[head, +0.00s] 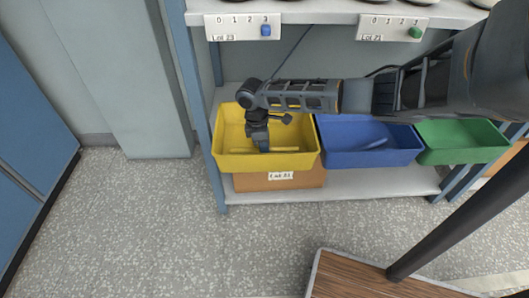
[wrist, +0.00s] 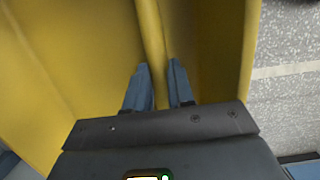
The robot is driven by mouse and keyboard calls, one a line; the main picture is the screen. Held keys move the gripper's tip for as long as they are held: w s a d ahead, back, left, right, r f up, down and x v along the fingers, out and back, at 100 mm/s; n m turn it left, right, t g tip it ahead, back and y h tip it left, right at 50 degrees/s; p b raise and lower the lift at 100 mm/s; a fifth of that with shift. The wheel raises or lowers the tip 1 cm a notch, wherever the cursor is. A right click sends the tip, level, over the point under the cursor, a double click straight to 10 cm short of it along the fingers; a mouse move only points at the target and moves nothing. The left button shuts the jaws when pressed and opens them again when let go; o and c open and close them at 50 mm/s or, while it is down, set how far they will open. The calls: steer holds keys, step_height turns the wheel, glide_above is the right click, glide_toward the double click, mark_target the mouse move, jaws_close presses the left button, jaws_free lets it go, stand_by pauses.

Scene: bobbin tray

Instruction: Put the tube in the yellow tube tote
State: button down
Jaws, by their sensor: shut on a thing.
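In the wrist view my gripper (wrist: 159,88) is shut on a yellow tube (wrist: 151,30), which runs up the picture from between the two fingers. Yellow tote walls and floor (wrist: 60,75) surround it there. Whether the tube touches the tote floor cannot be told.
A blue tote (head: 340,157) with a blue tube in it (head: 377,143) is right of the yellow one, then a green tote (head: 460,156). A cardboard box (head: 245,183) sits below. The shelf post (head: 202,110) is close on the left. Open floor lies in front.

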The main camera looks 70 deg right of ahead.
steer(key=shift+f, duration=1.25)
steer(key=shift+f, duration=0.25)
steer(key=c, duration=1)
jaws_free()
